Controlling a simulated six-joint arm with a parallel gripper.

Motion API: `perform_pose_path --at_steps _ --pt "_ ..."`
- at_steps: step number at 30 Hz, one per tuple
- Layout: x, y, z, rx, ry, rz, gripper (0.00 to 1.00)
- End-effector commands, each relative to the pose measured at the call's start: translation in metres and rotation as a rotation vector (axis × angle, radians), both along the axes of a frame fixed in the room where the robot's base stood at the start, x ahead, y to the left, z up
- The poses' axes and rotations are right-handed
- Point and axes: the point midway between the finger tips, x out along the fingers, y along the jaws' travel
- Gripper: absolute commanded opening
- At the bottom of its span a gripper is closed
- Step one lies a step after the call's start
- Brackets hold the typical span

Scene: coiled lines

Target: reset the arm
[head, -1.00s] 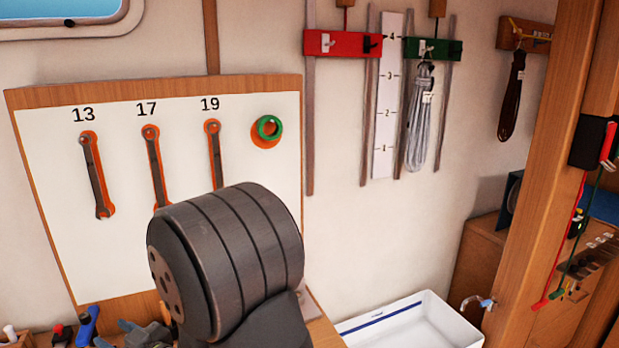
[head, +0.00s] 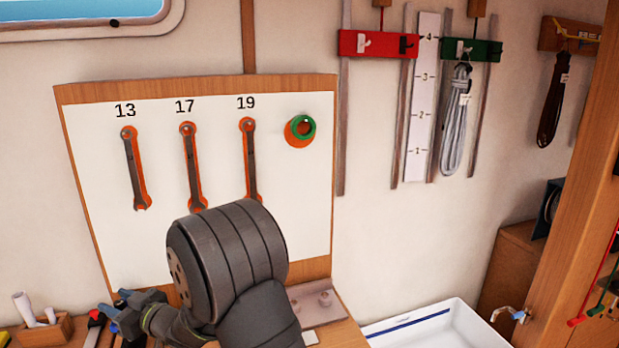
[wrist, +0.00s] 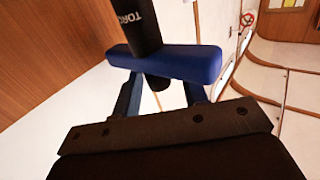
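In the head view my arm's large dark ribbed joint stands in front of the tool board. My gripper (head: 122,308) is low at the left, just above the bench. In the wrist view its two blue-grey fingers (wrist: 160,95) stand apart. A blue bar (wrist: 195,64) crosses the view at the fingertips, with a black cylinder marked "TORQ" or similar (wrist: 134,25) over its middle. The cylinder's stub shows between the fingers, with a gap on each side. The bench under the gripper is partly hidden by my arm.
A tool board (head: 90,220) holds wrenches under 13, 17 and 19 and a green ring (head: 303,118). A wooden block (head: 45,330) and a red-and-black tool (head: 95,322) are left of the gripper. A white basin (head: 440,325) is at right. Coiled lines (head: 455,120) hang on the wall.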

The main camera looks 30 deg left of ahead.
Motion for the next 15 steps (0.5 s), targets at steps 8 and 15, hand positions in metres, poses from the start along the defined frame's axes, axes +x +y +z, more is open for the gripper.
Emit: perform_pose_path --at_steps 8,15 --pt "0.0011 0.0004 0.0 0.001 -0.001 0.125 0.4" --pt "0.0009 0.0 -0.0003 0.0 -0.001 0.249 0.4"
